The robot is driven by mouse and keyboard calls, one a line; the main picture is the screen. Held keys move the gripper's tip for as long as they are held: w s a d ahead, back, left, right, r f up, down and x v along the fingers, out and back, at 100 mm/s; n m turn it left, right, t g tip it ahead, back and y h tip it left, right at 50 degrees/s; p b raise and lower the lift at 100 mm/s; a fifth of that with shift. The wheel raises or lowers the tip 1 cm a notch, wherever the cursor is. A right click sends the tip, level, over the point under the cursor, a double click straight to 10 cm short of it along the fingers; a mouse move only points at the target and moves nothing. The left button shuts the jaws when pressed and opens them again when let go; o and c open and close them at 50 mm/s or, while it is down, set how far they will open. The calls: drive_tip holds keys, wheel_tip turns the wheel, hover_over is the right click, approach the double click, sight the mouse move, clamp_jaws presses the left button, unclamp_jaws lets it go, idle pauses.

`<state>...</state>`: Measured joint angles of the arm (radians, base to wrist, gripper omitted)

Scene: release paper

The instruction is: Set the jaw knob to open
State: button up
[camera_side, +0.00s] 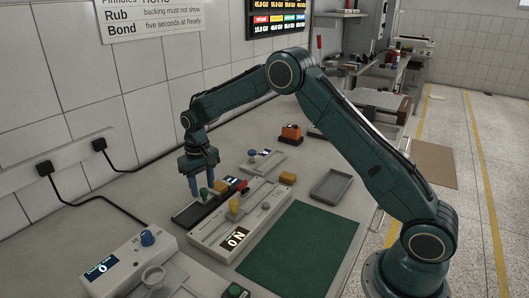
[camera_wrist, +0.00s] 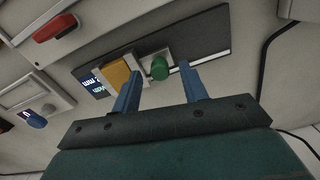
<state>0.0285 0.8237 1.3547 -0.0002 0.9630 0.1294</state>
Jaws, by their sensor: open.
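My gripper (camera_side: 203,183) is open and points down over a dark panel (camera_side: 186,214) at the back of the bench. A green knob (camera_side: 204,192) on that panel is below the fingers; in the wrist view the green knob (camera_wrist: 160,68) shows between the two blue fingertips, with gaps on both sides. I cannot tell contact. A yellow-orange block (camera_wrist: 117,72) and a small lit display (camera_wrist: 92,83) sit beside it. Blue knobs stand on a display box (camera_side: 148,238) at the front left and a small box (camera_side: 252,152) farther back. No label naming a jaw knob is readable.
A long pale device (camera_side: 210,240) with a yellow knob (camera_side: 234,206) and red handle (camera_side: 244,187) lies beside the panel.

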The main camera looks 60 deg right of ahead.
drive_tip(key=shift+f, duration=0.45)
clamp_jaws()
drive_tip(key=shift+a, duration=1.65)
drive_tip(key=shift+c, duration=1.1)
unclamp_jaws()
drive_tip(key=shift+a, duration=0.1)
drive_tip(key=shift+o, duration=1.1)
